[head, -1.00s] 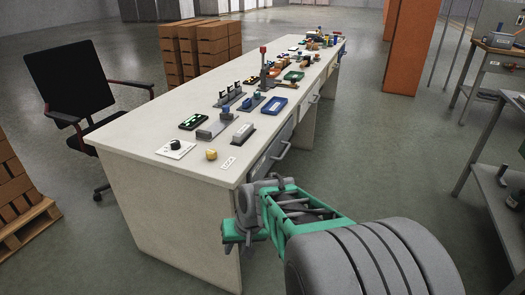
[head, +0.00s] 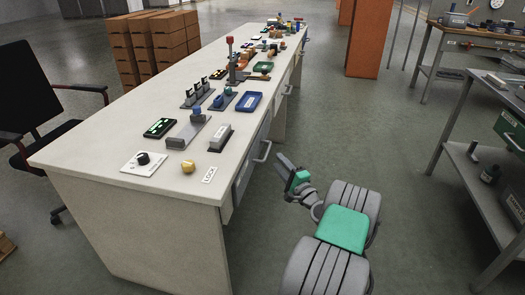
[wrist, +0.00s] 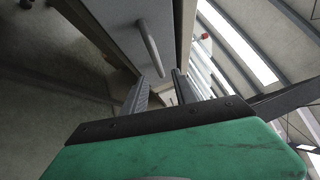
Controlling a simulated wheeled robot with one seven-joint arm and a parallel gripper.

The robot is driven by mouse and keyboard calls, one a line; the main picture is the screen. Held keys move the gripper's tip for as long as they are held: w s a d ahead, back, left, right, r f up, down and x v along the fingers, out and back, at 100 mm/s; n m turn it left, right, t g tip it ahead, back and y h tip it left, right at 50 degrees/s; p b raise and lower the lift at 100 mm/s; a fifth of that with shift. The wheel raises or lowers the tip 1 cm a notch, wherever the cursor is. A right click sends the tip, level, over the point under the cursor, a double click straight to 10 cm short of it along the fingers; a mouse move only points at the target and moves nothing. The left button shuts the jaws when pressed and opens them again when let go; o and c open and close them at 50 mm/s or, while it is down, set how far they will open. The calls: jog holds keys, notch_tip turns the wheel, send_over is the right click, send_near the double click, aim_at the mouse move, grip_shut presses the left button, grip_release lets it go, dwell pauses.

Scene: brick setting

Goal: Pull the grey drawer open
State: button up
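The grey drawer (head: 242,178) is in the side of the long pale desk, below its top at the near end. Its front looks flush with the desk. Its bar handle (head: 264,152) sticks out towards my arm. In the wrist view the handle (wrist: 150,47) stands out from the grey drawer front (wrist: 117,22), just beyond my fingertips. My gripper (head: 281,160) is to the right of the handle in the head view, apart from it. In the wrist view my gripper (wrist: 158,80) has its two fingers spread, with nothing held between them.
The desk top (head: 110,200) carries switches, a yellow knob (head: 188,167) and a blue tray (head: 248,102). Another handle (head: 289,89) is farther along the desk. A metal shelf (head: 470,165) stands at the right. The floor between is clear.

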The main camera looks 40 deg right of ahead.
aim_at(267, 151)
jog(key=x, duration=0.2)
jog(key=a+x, duration=0.1)
jog(key=x, duration=0.1)
jog(key=b+x, duration=0.1)
jog(key=x, duration=0.1)
jog(key=shift+w+a+f, duration=0.1)
jog(key=shift+w, duration=0.85)
grip_shut()
jog(key=shift+s, duration=0.1)
